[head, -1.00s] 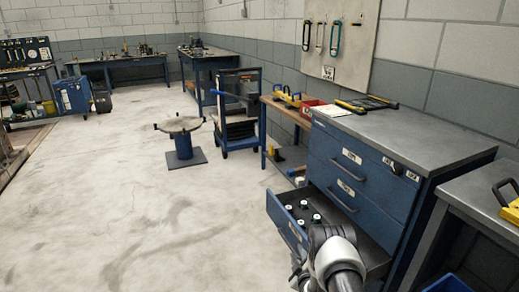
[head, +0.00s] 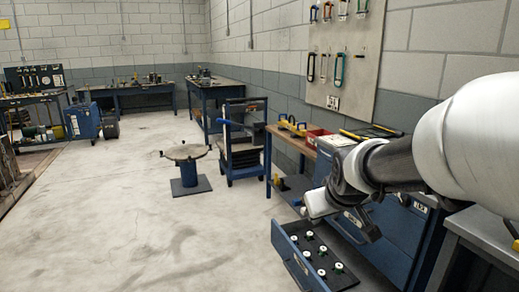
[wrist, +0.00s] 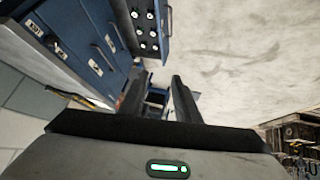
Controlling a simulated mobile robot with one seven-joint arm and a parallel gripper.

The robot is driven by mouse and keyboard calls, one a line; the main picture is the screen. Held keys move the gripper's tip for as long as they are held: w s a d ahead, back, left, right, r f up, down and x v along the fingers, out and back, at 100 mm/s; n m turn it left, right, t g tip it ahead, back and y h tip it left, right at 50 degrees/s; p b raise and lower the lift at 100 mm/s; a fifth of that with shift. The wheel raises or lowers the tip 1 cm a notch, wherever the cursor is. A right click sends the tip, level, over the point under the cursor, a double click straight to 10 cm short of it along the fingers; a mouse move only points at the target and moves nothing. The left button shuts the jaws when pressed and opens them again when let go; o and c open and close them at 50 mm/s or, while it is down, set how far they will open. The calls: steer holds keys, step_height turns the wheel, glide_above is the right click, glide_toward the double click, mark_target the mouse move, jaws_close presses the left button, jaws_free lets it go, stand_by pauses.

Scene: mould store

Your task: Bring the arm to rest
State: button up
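My gripper (wrist: 158,84) shows in the wrist view with its two dark fingers apart and nothing between them. In the head view my arm reaches in from the right, and its wrist end is raised above the open drawer (head: 287,247), clear of it. The drawer belongs to the blue cabinet (head: 395,236) and holds several white-topped round pieces (head: 322,273) on a dark liner. These also show at the top of the wrist view (wrist: 152,30). My arm hides much of the cabinet's front and top in the head view.
A blue cart (head: 242,160) and a round-topped stand (head: 187,168) are farther left. A grey table (head: 470,232) stands at right. The floor at left is clear.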

steer(key=s+a+r+m+g, duration=0.1)
steer(key=s+a+m+g, duration=0.15)
steer(key=s, duration=2.05)
step_height(320, 180, up, 28)
steer(key=p, duration=2.8)
steer(key=shift+s+d, duration=0.2)
steer(key=shift+d, duration=0.25)
